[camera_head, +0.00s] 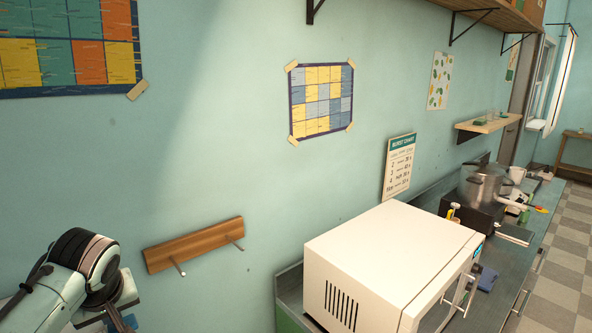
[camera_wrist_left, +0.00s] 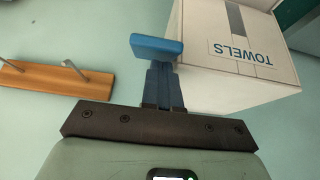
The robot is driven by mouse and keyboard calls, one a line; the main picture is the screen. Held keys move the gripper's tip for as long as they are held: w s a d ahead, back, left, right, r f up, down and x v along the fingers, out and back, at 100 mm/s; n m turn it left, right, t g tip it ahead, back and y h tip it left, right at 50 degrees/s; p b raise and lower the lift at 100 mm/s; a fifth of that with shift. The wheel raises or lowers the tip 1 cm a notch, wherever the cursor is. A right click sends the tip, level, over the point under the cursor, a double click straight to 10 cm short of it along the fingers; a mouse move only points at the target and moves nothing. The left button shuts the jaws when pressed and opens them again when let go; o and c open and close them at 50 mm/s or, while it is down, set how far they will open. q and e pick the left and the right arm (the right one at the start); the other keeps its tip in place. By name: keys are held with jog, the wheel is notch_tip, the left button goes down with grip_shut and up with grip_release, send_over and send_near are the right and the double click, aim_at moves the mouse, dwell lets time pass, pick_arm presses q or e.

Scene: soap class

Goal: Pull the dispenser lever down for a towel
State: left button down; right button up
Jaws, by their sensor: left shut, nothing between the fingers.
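The towel dispenser (camera_wrist_left: 215,70) is a white box marked "TOWELS" at the upper right of the left wrist view; its top is cut off. A blue lever paddle (camera_wrist_left: 157,47) shows beside its left side. My left gripper (camera_wrist_left: 164,80) is shut and empty, with its fingertips at the paddle; I cannot tell whether they touch it. In the head view, my left gripper (camera_head: 121,321) is at the lower left, partly cut off by the bottom edge. My right gripper is not in view.
A wooden peg rail (camera_head: 195,245) is on the wall right of my left arm; it also shows in the left wrist view (camera_wrist_left: 50,80). A white microwave (camera_head: 365,255) stands on the counter, with a pot (camera_head: 484,187) beyond. The wall between arm and rail is bare.

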pick_arm(q)
jog(key=shift+f+b, duration=4.2)
jog(key=shift+f, duration=2.3)
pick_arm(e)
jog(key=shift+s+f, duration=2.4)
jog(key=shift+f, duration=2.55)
pick_arm(q)
notch_tip(320, 180, up, 10)
jog(key=p, duration=0.7)
jog(key=shift+f, duration=0.25)
notch_tip(320, 180, up, 4)
jog(key=p, duration=0.3)
jog(key=shift+f, duration=0.1)
notch_tip(320, 180, up, 2)
jog(key=shift+w+r+p, duration=0.1)
jog(key=shift+p, duration=0.5)
jog(key=shift+r+p, duration=0.5)
jog(key=shift+r, duration=0.95)
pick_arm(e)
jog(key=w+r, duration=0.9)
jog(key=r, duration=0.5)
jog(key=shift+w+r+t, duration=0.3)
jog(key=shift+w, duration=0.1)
